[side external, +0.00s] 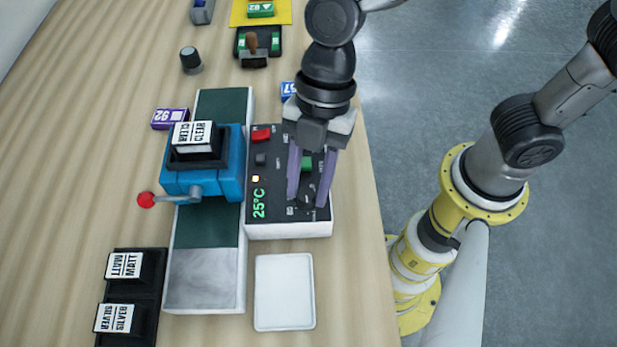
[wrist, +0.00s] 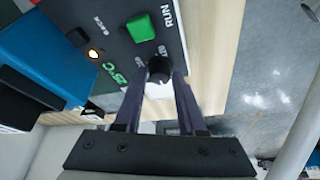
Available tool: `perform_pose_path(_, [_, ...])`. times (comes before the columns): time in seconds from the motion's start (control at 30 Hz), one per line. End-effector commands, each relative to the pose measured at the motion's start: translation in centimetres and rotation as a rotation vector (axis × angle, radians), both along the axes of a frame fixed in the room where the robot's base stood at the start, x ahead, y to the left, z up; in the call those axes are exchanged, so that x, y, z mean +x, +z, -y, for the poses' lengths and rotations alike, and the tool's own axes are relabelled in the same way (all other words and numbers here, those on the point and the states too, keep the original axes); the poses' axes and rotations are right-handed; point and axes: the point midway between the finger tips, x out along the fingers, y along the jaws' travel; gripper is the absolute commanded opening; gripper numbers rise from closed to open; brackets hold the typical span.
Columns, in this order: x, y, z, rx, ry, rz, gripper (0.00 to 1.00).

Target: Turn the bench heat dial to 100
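The bench heat dial (side external: 306,199) is a small dark knob near the front edge of the dark control panel (side external: 272,205). It also shows in the wrist view (wrist: 159,69). The green display (side external: 259,203) reads 25°C. My gripper (side external: 307,203) points down at the panel with its purple fingers apart, one on each side of the dial. In the wrist view, the fingertips (wrist: 160,78) reach close to the knob's sides, and I cannot tell contact for sure. The dial's pointer and scale are too small to read.
The panel also has a red switch (side external: 261,135), a green button (wrist: 139,28) and a lit lamp (side external: 256,178). A white tray (side external: 284,291) lies in front. Bare bench is at far left.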

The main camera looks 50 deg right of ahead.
Motion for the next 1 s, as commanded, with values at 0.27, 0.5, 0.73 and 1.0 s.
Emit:
perform_pose_path(0.27, [0.01, 0.04, 0.00, 0.000, 0.000, 0.000, 0.00])
perform_pose_path(0.5, [0.00, 0.06, 0.02, 0.000, -0.010, 0.000, 0.00])
perform_pose_path(0.73, [-0.07, 0.08, 0.04, 0.001, -0.088, 0.001, 0.00])
perform_pose_path(1.0, [-0.30, 0.12, 0.07, 0.002, -0.297, 0.002, 0.00])
